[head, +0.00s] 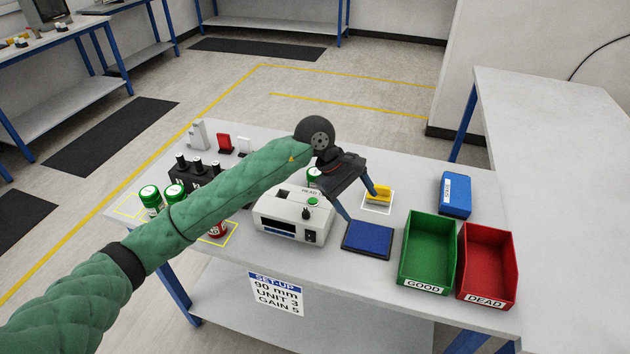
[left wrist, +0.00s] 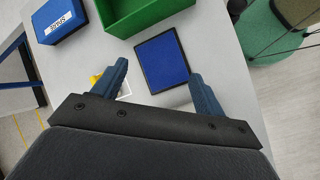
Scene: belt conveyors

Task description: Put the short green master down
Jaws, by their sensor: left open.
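Two cans with green lids stand at the left of the table, a left one (head: 150,197) and a right one (head: 175,193). Another green-lidded item (head: 313,174) shows partly behind my left wrist, at the back of the white device (head: 276,216). I cannot tell which is the short green master. My left gripper (head: 361,200) is open, with nothing between its fingers, above the table near the blue pad (head: 368,240). In the left wrist view its fingers (left wrist: 158,70) stand apart with the blue pad (left wrist: 162,62) beyond them. My right gripper is not in view.
A yellow item (head: 380,197) sits on a white square. The green GOOD bin (head: 405,262), red DEAD bin (head: 466,276) and blue box (head: 455,194) stand at the right. A red can (head: 217,230) and black holder are partly hidden by my arm.

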